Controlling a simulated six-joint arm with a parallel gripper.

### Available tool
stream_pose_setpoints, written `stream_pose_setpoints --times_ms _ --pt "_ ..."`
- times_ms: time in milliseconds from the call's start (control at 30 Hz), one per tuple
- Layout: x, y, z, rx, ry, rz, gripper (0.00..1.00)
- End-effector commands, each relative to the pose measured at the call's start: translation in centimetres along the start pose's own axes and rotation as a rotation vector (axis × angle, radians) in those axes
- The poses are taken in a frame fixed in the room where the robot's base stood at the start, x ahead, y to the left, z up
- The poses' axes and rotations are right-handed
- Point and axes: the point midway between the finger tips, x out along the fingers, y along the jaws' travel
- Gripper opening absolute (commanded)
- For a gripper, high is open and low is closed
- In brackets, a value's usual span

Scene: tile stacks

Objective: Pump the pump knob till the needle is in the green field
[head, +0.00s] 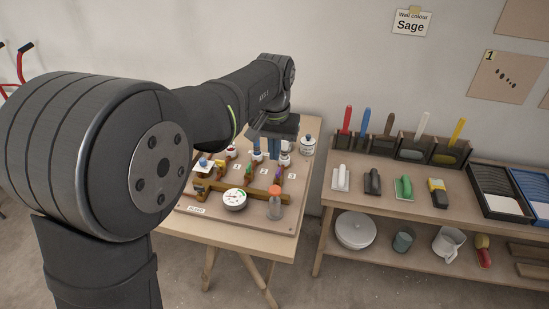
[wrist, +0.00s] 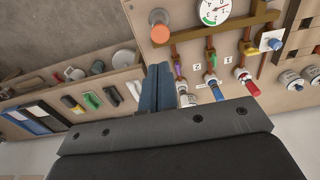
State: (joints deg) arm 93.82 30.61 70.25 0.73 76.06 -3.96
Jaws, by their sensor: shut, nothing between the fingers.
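The pump knob (head: 275,189) is an orange cap on a clear upright cylinder at the front right of the board. In the wrist view the orange knob (wrist: 158,17) is at the top, apart from my fingers. The round white gauge (head: 234,199) stands left of it; it also shows in the wrist view (wrist: 212,10), cut by the top edge. Its dial has a green field and a red part; the needle is too small to read surely. My gripper (head: 273,153) is above the back of the board, behind the knob; its blue fingers (wrist: 159,84) are shut and empty.
Brown pipes (wrist: 228,33) with coloured valve handles and small capped bottles (wrist: 215,90) crowd the board below my gripper. A jar (head: 308,145) stands at the table's back right. A shelf bench (head: 328,187) with trowels, brushes and trays is to the right.

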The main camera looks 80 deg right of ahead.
Motion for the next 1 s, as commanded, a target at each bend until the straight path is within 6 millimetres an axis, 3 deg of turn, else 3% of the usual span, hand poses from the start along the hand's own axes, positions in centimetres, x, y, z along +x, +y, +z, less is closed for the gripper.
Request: stream_pose_setpoints --times_ms 300,500,700,1000 --pt "6.9 0.0 0.1 0.0 -0.004 0.0 0.0" --pt "10.3 0.0 0.1 0.0 -0.003 0.0 0.0" --pt "11.8 0.0 0.0 0.0 0.0 0.0 0.0" --pt "12.0 0.0 0.0 0.0 0.001 0.0 0.0"
